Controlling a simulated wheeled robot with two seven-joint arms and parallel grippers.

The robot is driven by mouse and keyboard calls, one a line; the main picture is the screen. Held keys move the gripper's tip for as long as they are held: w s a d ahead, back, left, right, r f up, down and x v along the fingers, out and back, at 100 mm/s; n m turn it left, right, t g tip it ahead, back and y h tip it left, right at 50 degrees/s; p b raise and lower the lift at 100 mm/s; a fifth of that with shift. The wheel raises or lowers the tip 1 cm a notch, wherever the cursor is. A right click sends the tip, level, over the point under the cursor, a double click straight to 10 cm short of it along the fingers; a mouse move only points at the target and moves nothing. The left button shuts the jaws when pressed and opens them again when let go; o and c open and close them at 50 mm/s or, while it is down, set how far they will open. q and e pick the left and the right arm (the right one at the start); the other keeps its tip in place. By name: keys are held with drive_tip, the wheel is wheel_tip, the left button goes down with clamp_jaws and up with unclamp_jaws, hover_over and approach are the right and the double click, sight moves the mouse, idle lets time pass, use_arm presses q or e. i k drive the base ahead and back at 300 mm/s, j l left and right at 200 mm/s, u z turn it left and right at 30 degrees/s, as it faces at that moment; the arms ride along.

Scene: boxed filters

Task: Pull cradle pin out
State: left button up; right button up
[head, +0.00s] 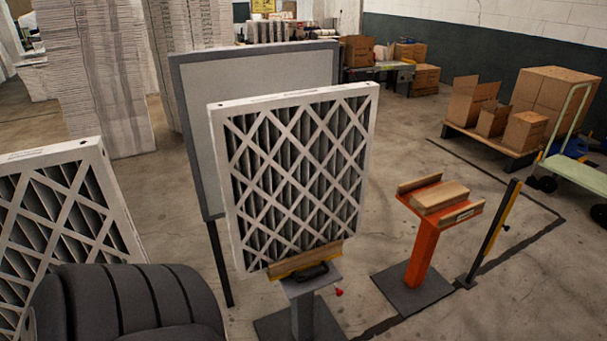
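A white-framed pleated filter (298,165) with a diamond lattice face stands upright in a cradle (303,261) with a wooden and yellow front lip, on a grey post stand. A black handle-like part (307,274) sits below the lip. A small red piece (339,292) sticks out at the right of the post under the cradle; it may be the cradle pin, but it is too small to be sure. Neither of my grippers is in view.
Another filter (62,225) stands at the left edge. A dark ribbed shape (125,305) fills the bottom left. A grey-framed board (255,75) stands behind the filter. An orange stand (425,245) and a yellow-black post (493,232) are at right. Boxes (523,132) lie on a pallet.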

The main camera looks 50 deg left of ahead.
sight(339, 293)
drive_tip(key=u, duration=1.25)
